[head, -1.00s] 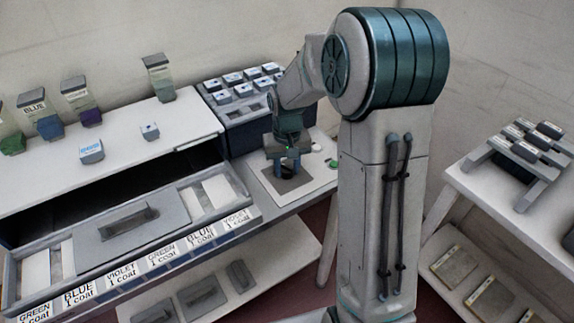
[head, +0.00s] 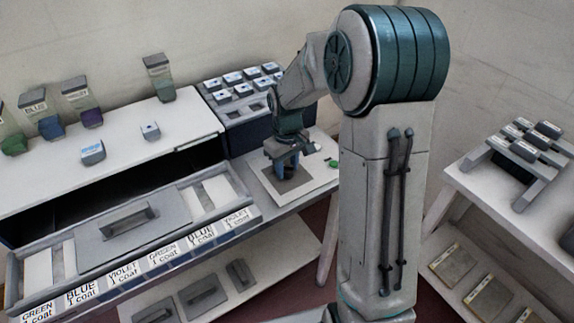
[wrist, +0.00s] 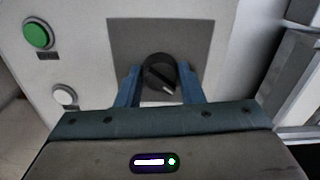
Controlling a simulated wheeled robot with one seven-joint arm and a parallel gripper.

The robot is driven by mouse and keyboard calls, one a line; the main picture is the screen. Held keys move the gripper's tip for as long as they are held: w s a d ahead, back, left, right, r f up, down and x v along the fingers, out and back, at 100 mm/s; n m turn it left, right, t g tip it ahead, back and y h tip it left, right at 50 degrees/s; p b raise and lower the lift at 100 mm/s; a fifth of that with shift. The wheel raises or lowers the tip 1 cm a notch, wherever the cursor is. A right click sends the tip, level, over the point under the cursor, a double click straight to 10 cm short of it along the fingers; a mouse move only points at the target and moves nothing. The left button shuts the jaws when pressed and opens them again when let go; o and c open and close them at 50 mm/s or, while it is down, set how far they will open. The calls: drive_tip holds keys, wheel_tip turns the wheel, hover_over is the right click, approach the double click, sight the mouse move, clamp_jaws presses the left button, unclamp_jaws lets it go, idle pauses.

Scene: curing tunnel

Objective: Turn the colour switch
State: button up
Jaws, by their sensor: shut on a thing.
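The colour switch is a round black knob (wrist: 158,72) on a dark grey square plate (wrist: 205,42) in the wrist view. Its pale pointer mark points to the lower right of that picture. My gripper (wrist: 160,82) has its blue fingers on either side of the knob and is shut on it. In the head view my gripper (head: 286,168) reaches down to the dark plate (head: 296,186) on the white panel. The knob is hidden there behind the fingers. Any lettering around the knob cannot be read.
A green button (wrist: 37,34) and a white button (wrist: 65,95) sit left of the plate. A side table (head: 480,200) stands right.

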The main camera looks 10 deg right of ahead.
sight(286, 165)
drive_tip(key=shift+w+r, duration=0.1)
drive_tip(key=shift+w, duration=0.05)
drive_tip(key=o, duration=1)
wheel_tip(286, 165, up, 14)
drive_tip(key=shift+a, duration=0.1)
